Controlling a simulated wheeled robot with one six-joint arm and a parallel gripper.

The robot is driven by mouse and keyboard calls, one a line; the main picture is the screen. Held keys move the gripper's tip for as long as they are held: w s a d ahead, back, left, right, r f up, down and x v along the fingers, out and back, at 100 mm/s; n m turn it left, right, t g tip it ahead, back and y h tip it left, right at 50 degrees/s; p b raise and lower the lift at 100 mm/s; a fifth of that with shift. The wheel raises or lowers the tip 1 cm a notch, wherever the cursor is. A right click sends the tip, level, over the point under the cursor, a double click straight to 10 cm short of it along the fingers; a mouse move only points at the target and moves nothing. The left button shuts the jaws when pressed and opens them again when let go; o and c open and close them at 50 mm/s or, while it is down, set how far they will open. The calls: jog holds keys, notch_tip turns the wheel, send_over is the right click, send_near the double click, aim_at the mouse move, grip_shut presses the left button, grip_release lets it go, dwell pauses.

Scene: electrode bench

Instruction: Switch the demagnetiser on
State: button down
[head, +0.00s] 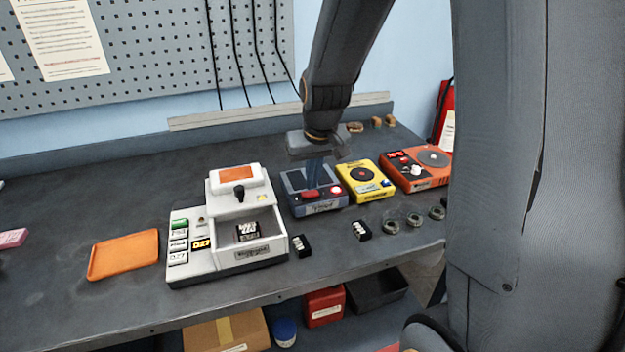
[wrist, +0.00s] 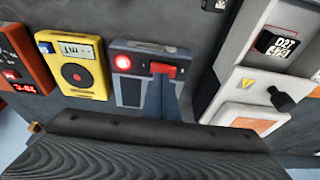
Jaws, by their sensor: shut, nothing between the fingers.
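The blue-grey box (head: 318,206) with a dark top pad, a red rocker switch (head: 311,194) and a round red lamp (head: 335,190) appears to be the demagnetiser; I cannot read its label. My gripper (head: 319,184) is shut and empty, pointing down over this box. In the wrist view its fingertips (wrist: 168,80) are close by the switch. I cannot tell whether they touch it. The fingers hide part of the box top.
A yellow box (head: 367,195) and an orange box (head: 425,182) stand to the right. A white instrument (head: 255,263) with an open-fronted bay stands to the left, beside an orange tray (head: 122,273). Small black blocks (head: 302,252) and several rings (head: 390,227) lie in front.

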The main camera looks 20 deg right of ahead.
jog(key=d+v, duration=0.1)
jog(key=v, duration=1.1)
jog(key=shift+w+d+r, duration=0.3)
jog(key=shift+d+r, duration=0.1)
jog(key=s+a+f, duration=0.1)
jog(key=s+f, duration=0.3)
jog(key=s+a+f+g, duration=0.1)
jog(key=s+f, duration=0.3)
jog(key=s, duration=0.1)
jog(key=s+a+f+g, duration=0.1)
jog(key=s+f, duration=0.4)
jog(key=shift+s+a, duration=0.1)
jog(key=shift+a, duration=0.05)
